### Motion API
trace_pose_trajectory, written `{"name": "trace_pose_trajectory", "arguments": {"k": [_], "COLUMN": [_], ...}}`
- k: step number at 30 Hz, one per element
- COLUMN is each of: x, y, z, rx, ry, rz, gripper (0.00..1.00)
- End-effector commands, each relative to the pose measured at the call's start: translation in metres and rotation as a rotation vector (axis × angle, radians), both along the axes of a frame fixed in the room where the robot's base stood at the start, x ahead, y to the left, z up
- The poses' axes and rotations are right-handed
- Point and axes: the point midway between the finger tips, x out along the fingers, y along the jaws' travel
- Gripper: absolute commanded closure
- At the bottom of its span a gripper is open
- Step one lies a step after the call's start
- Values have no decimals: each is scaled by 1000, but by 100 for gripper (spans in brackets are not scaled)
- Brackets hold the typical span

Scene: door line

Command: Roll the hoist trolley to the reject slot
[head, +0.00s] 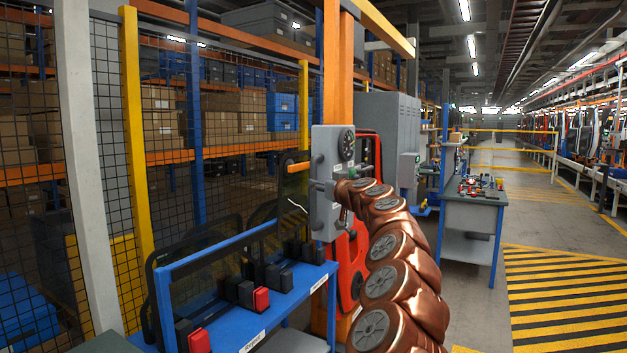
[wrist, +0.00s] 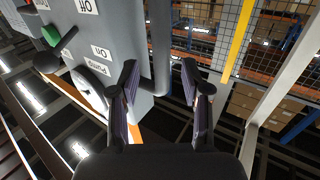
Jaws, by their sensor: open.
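My gripper (wrist: 160,75) is open in the wrist view. Its fingers stand either side of the lower bend of a grey bar handle (wrist: 160,40) on a grey box (wrist: 112,35); I cannot tell whether they touch it. In the head view the grey box (head: 326,150) hangs on an orange post, with a round dial on it. My arm reaches up to it and hides most of the gripper. A blue rack (head: 230,240) holds dark-framed panes and red and black blocks. I cannot clearly pick out the hoist trolley.
A wire mesh fence with a yellow post (head: 137,130) and a pale post (head: 85,170) stands at left. A grey workbench (head: 470,212) with small parts stands at right. Yellow-and-black floor stripes (head: 560,290) mark open floor. A yellow beam (head: 380,25) runs overhead.

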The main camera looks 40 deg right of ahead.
Motion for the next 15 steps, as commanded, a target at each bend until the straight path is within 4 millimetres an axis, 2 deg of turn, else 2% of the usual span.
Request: {"name": "trace_pose_trajectory", "arguments": {"k": [15], "x": [33], "y": [-10], "z": [1], "rx": [-1], "ry": [3], "rz": [-2], "gripper": [53]}}
